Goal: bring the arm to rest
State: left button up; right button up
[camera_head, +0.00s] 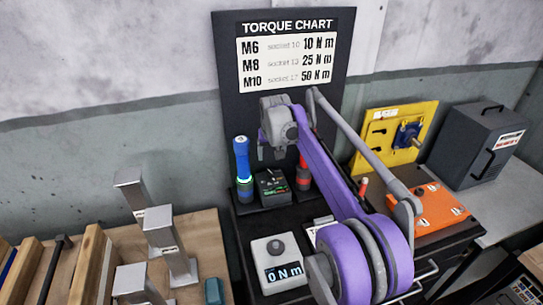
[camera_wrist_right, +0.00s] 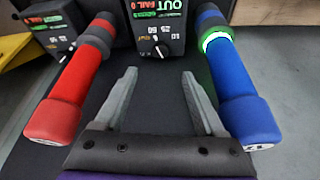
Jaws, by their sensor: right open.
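My right arm (camera_head: 325,165), purple and grey, reaches from the lower right over the dark bench towards the torque chart. My right gripper (camera_head: 272,149) hangs at its far end, in front of the chart board and above the small black tester. In the right wrist view the two grey fingers of the gripper (camera_wrist_right: 158,85) are apart with nothing between them. My left gripper is out of view.
The blue tool (camera_head: 243,170) stands left of the black tester (camera_head: 272,187), the red tool (camera_head: 303,175) right of it. The torque chart (camera_head: 288,60) rises behind. A yellow panel (camera_head: 390,150), orange plate (camera_head: 428,208) and grey case (camera_head: 475,145) are right. Metal posts (camera_head: 165,240) stand left.

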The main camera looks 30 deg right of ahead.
jog(key=s+a+f+n+t+y, duration=0.1)
jog(key=s+a, duration=0.5)
jog(key=s, duration=0.3)
jog(key=s+a+f+n, duration=0.1)
jog(key=s+a, duration=0.6)
jog(key=s, duration=0.2)
jog(key=s+a+f+n, duration=0.1)
jog(key=s+a+f, duration=0.2)
jog(key=s+f, duration=0.2)
jog(key=s+a+f+n, duration=0.1)
jog(key=s+a+f, duration=0.2)
jog(key=s, duration=0.9)
notch_tip(320, 180, down, 3)
jog(key=shift+r+n+y, duration=0.1)
jog(key=shift+n+y, duration=0.2)
jog(key=shift+y, duration=0.1)
jog(key=shift+d, duration=0.1)
